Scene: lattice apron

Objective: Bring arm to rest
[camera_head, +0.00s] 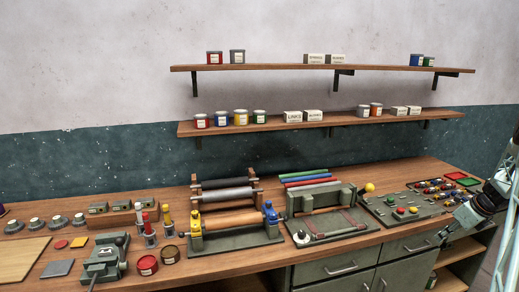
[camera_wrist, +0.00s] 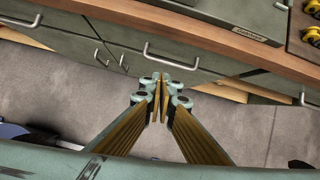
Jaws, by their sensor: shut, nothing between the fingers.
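My gripper (camera_wrist: 160,84) is shut and empty in the wrist view, its fingertips together. Below and beyond it are the bench front, with drawer handles, and the grey floor. In the head view my arm comes in at the right edge, and my gripper (camera_head: 449,230) points down and left by the bench's front right edge. It looks clear of the things on the bench top, but I cannot tell the exact gap to the bench edge.
Drawer handles (camera_head: 341,268) stick out from the front. Two wall shelves (camera_head: 285,127) hold tins and boxes. Open floor (camera_wrist: 60,92) lies before the bench.

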